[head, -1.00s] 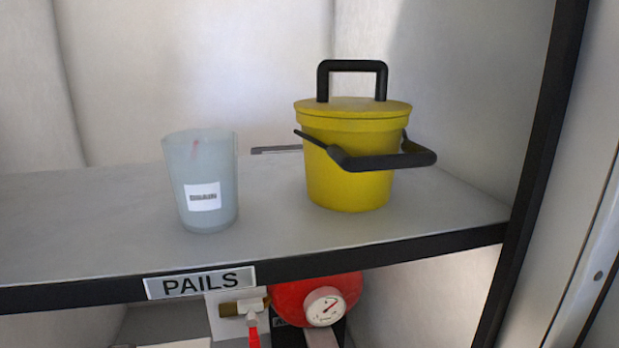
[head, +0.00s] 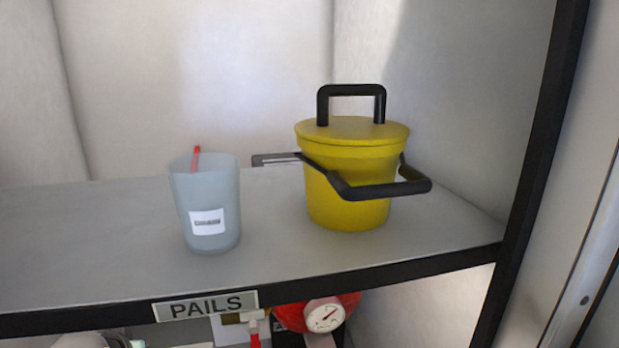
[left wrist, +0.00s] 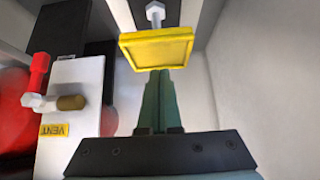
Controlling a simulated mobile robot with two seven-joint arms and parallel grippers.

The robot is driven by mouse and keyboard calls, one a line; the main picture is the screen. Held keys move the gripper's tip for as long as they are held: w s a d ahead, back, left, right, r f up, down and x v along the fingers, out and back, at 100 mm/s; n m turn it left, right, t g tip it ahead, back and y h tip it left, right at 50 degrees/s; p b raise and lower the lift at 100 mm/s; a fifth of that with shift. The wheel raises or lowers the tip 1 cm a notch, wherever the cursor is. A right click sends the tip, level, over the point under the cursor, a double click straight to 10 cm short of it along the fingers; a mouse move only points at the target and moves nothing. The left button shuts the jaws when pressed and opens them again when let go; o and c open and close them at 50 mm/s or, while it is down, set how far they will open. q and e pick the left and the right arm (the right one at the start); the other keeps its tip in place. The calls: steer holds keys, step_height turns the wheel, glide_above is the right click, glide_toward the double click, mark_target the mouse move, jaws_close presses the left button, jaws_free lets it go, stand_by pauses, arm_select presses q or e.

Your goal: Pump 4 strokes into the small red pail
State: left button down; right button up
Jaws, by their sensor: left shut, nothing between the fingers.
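No small red pail shows in either view. In the head view, a yellow pail (head: 347,190) with a yellow lid, a black lid handle and a black bail stands upright on the PAILS shelf. In the left wrist view, my left gripper (left wrist: 159,78) has its green fingers shut together and empty. The fingertips point at a yellow square plate (left wrist: 157,47) with a bolt behind it. They appear right at the plate's lower edge; I cannot tell whether they touch it. My right gripper is not in view.
A pale translucent cup (head: 208,215) with a white label and a red stick stands left of the yellow pail. Below the shelf (head: 90,245) are a red tank (head: 290,318) and a gauge (head: 324,315). A VENT valve (left wrist: 70,103) is left of my left gripper.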

arm_select(q)
steer(key=shift+f, duration=0.15)
stand_by(0.4)
steer(key=shift+f+b, duration=1.2)
steer(key=shift+f, duration=1.75)
steer(key=shift+r+p, duration=1.35)
steer(key=shift+r, duration=1.75)
steer(key=shift+f, duration=0.1)
